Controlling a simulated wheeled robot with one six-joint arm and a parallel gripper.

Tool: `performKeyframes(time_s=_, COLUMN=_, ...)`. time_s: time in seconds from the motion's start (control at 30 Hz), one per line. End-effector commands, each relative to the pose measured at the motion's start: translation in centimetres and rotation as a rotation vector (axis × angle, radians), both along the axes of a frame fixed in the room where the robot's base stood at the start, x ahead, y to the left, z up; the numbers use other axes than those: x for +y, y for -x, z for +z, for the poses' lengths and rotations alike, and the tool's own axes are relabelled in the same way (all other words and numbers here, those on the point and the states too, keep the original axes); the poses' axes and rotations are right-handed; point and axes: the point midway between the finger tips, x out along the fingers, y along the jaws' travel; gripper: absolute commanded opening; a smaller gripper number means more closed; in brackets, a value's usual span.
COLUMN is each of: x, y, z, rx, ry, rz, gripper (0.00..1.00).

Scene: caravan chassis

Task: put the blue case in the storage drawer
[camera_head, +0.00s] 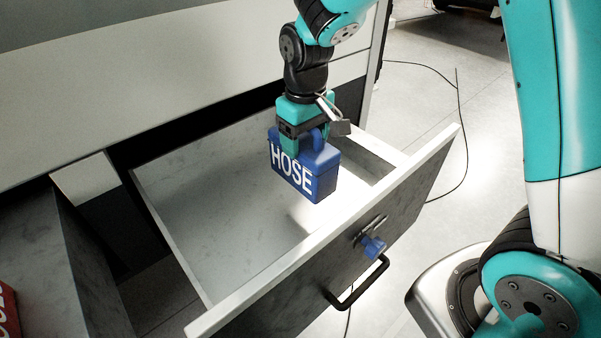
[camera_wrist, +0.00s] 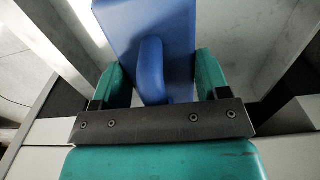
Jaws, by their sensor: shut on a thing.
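The blue case (camera_head: 303,171) has a looped handle on top and the white word HOSE on its side. My gripper (camera_head: 303,138) is shut on it from above, at the handle. The case hangs roughly upright over the open storage drawer (camera_head: 222,298), inside its walls as seen in the head view. I cannot tell exactly how high it is above the drawer floor. In the wrist view the case (camera_wrist: 125,30) shows with its handle between the two green fingers of my gripper (camera_wrist: 155,85).
The drawer front has a black handle (camera_head: 358,287) and a blue-knobbed latch (camera_head: 373,246). A red thing (camera_head: 8,312) with white lettering shows at the lower left edge. A grey cabinet part (camera_head: 60,260) stands left of the drawer. A dark cable (camera_head: 459,120) lies on the floor.

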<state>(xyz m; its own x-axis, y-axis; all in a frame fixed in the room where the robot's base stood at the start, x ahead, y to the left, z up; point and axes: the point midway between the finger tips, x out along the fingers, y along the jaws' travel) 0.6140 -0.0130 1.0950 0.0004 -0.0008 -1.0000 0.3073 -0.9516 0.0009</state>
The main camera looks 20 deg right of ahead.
Motion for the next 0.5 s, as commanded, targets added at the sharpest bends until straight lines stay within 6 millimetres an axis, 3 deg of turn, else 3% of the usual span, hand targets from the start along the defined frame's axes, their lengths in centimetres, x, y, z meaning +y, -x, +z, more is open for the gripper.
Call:
performKeyframes(time_s=0.2, x=0.1, y=0.1, z=-4.5, rx=0.003, ry=0.001, rz=0.002, gripper=0.1)
performKeyframes(time_s=0.5, x=0.1, y=0.0, z=-7.7, rx=0.004, ry=0.001, rz=0.002, gripper=0.1)
